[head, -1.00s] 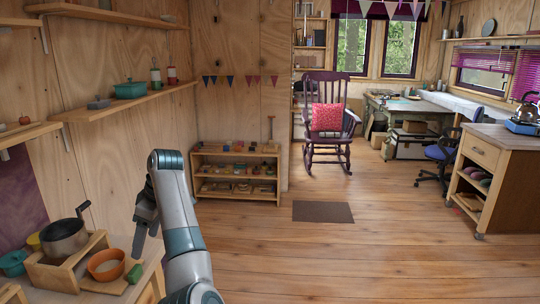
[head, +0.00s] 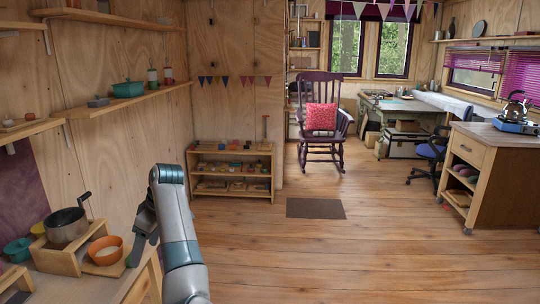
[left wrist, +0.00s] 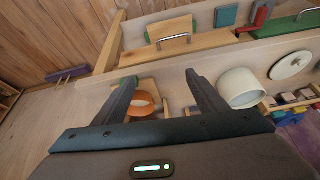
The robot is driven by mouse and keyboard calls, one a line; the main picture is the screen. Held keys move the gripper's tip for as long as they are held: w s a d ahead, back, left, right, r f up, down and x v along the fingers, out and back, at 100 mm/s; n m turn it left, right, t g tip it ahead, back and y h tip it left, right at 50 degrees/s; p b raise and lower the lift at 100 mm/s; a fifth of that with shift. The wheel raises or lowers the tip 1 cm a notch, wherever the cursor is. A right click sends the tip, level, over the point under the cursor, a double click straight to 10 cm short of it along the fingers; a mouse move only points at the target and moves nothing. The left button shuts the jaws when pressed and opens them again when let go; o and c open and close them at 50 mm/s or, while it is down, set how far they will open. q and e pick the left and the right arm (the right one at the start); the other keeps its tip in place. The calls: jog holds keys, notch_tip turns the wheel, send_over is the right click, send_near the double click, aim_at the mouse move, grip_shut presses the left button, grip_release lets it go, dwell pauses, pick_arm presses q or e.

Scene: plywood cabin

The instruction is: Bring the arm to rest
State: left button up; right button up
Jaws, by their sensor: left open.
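My left arm comes up from the bottom of the head view and bends at a raised joint. My left gripper (head: 140,250) hangs down from there, dark and partly hidden by the arm, beside the right edge of the low wooden bench (head: 130,277). In the left wrist view its two dark fingers (left wrist: 160,80) are spread apart with nothing held between them. An orange bowl (left wrist: 143,104) shows beyond them, apart from the fingers as far as I can tell. My right gripper is in neither view.
The bench holds a pot (head: 66,226), an orange bowl (head: 105,249) and a teal pot (head: 18,250). A small shelf unit (head: 232,145) stands at the wall. A rocking chair (head: 337,120) and a wooden cart (head: 490,165) stand farther off. The floor (head: 350,260) ahead is clear.

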pick_arm(q)
notch_tip(320, 180, down, 29)
jog(key=s+d+m+t, duration=0.1)
jog(key=m+t, duration=0.1)
jog(key=m, duration=0.6)
jog(key=s+d+f+m, duration=0.1)
jog(key=s+f+m, duration=0.1)
jog(key=s+f, duration=0.35)
jog(key=s+d+f+m+h, duration=0.1)
jog(key=s+d+f, duration=0.15)
jog(key=f, duration=0.65)
jog(key=s+d+f+m, duration=0.1)
jog(key=s+f+m, duration=0.1)
jog(key=s+f, duration=0.45)
jog(key=s+d+f+m+h, duration=0.2)
jog(key=s+d+f+m, duration=0.1)
jog(key=s+f, duration=1.55)
jog(key=s+f+m+h, duration=0.1)
jog(key=s+f, duration=0.1)
jog(key=s, duration=1.4)
jog(key=s+f+m+g+h, duration=0.1)
jog(key=s+f, duration=0.2)
jog(key=s, duration=1.3)
jog(key=shift+s+d+m, duration=0.25)
jog(key=shift+d+m, duration=0.05)
